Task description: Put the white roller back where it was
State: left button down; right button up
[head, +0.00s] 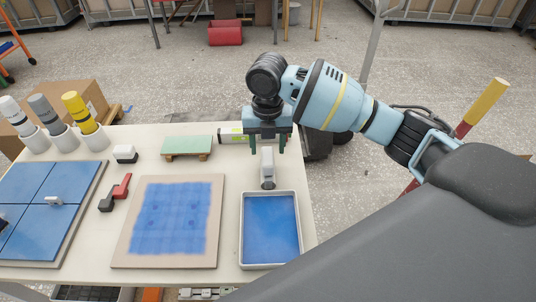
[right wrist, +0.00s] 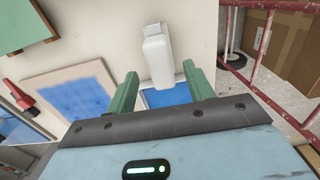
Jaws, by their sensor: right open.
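A white, rounded, elongated piece, seemingly the white roller (head: 267,166), is at the back edge of the grey paint tray (head: 298,225) with blue paint. Its lower end meets the tray's rim; I cannot tell whether it rests on it. My right gripper (head: 267,146) is open and empty, pointing down just behind and above the white piece. In the right wrist view the white roller (right wrist: 157,55) shows beyond the gap between the green fingers (right wrist: 160,92), touching neither visibly. My left gripper is not clearly in view.
White, grey and yellow cylinders stand in cups (head: 95,137) at back left. A blue-painted board (head: 118,255), red-and-black tool (head: 115,192), green-topped block (head: 187,147), black-and-white block (head: 125,154) and blue tiled panel (head: 75,180) occupy the table.

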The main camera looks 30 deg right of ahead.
notch_tip(320, 180, up, 7)
jog(key=shift+r, duration=0.2)
